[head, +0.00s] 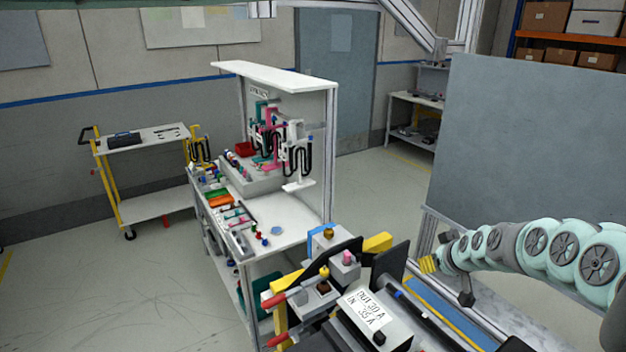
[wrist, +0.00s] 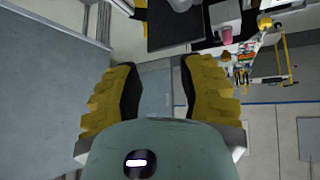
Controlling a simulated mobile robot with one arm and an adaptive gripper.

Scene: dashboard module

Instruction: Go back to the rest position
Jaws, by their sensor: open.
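My gripper (head: 428,265) is at the end of my pale green arm at the right of the head view, raised beside the dark upright plate of the dashboard module. In the wrist view its two yellow ridged fingers (wrist: 158,95) are spread wide apart. Nothing is between them but the distant floor and wall. The dashboard module (head: 375,325) stands at the lower middle of the head view, with a labelled box, small knobs and red handles. Part of it shows at the top of the wrist view as a dark panel (wrist: 172,30).
A white workbench (head: 290,225) with small parts and a shelf stands left of the module. A yellow-framed trolley (head: 150,140) is at the far left. A large grey panel (head: 530,140) stands close behind my arm. Open floor (head: 110,290) lies at the left.

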